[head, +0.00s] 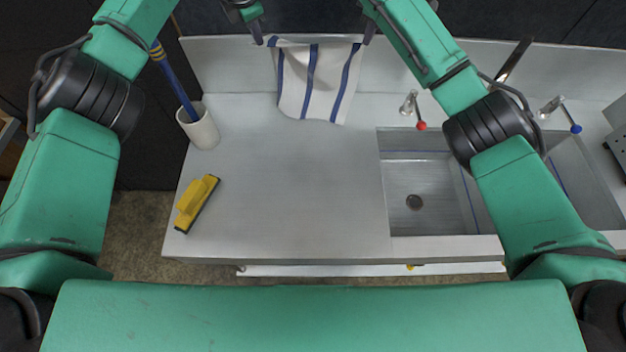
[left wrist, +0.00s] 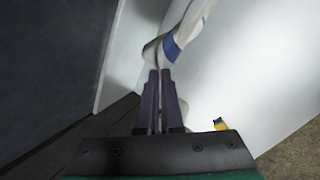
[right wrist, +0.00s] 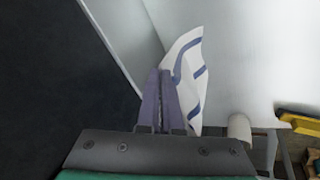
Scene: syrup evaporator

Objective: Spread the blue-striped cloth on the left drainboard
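The white cloth with blue stripes (head: 318,85) hangs between my two grippers at the back of the left drainboard (head: 285,190), its lower edge close to or on the metal. My left gripper (head: 272,42) is shut on the cloth's upper left corner; in the left wrist view the cloth (left wrist: 178,42) bunches at the fingertips. My right gripper (head: 366,40) is shut on the upper right corner; in the right wrist view the cloth (right wrist: 190,75) drapes beside the fingers. I cannot tell how much of the lower edge touches the board.
A yellow squeegee-like tool (head: 196,203) lies at the drainboard's front left. A white cup (head: 200,127) with a blue-handled brush stands at the back left. The sink basin (head: 430,195) and red-knobbed tap (head: 415,108) are to the right. The drainboard's middle is clear.

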